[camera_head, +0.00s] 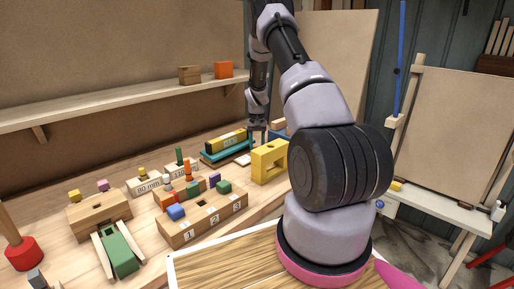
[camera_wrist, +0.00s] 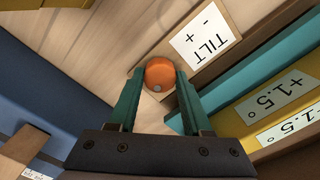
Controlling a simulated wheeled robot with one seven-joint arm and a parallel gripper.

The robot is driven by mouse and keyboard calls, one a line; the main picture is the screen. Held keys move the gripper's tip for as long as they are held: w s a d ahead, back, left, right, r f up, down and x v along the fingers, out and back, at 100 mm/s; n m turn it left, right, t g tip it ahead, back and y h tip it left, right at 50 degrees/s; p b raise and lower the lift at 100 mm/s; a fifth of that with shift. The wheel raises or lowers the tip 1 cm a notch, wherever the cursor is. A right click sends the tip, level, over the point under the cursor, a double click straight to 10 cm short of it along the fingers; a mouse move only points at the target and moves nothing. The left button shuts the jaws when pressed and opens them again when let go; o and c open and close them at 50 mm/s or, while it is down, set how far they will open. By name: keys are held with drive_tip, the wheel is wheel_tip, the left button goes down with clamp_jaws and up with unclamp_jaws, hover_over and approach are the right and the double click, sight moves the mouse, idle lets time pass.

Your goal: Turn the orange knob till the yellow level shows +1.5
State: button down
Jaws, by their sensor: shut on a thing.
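The orange knob (camera_wrist: 159,74) shows in the wrist view beside a white label (camera_wrist: 207,38) reading "TILT - +". My gripper (camera_wrist: 158,88) is shut on the knob, one teal finger on each side of it. The yellow level (camera_wrist: 258,118) lies at the right of the wrist view on a teal support (camera_wrist: 268,85), with labels "+1.5°" and "-1.5°". Its reading cannot be made out. In the head view the yellow level (camera_head: 228,139) sits on the teal support at the back of the bench, and my gripper (camera_head: 257,137) is just right of it; the knob is hidden there.
Wooden blocks with coloured pegs (camera_head: 203,219) fill the front left of the bench. A shelf (camera_head: 130,98) runs along the back wall. A dark blue object (camera_wrist: 45,85) lies left in the wrist view.

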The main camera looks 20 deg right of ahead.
drive_tip(key=shift+c, duration=1.7)
unclamp_jaws()
wheel_tip(320, 180, up, 11)
drive_tip(key=shift+f, duration=0.1)
